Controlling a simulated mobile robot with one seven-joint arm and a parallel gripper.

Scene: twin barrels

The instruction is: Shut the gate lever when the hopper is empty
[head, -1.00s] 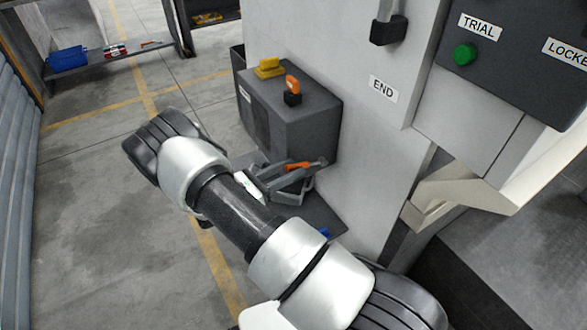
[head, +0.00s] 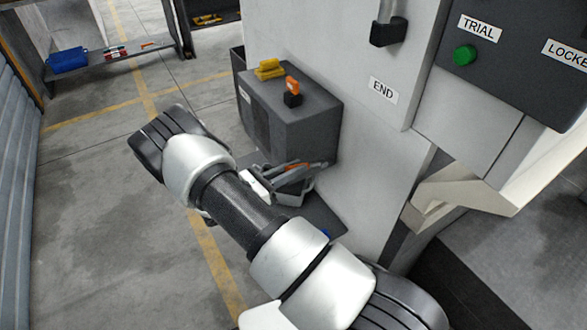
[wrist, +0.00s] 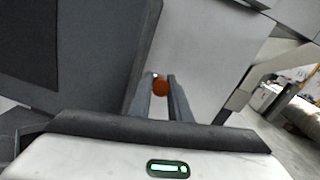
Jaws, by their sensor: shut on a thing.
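My gripper (head: 300,168) is low beside the white machine wall, in front of the grey box. In the wrist view its two fingers (wrist: 161,90) are shut on a round orange handle end (wrist: 160,87), which looks like the gate lever's grip. Only a bit of this orange handle (head: 297,166) shows between the fingers in the head view. The rest of the lever is hidden. The inside of the hopper is not in view, so I cannot tell whether it is empty.
The grey box (head: 305,125) carries a yellow block (head: 268,69) and an orange-topped black switch (head: 292,92). A beige chute (head: 470,192) and a panel with a green button (head: 464,55) are at right. Open floor (head: 85,220) lies left.

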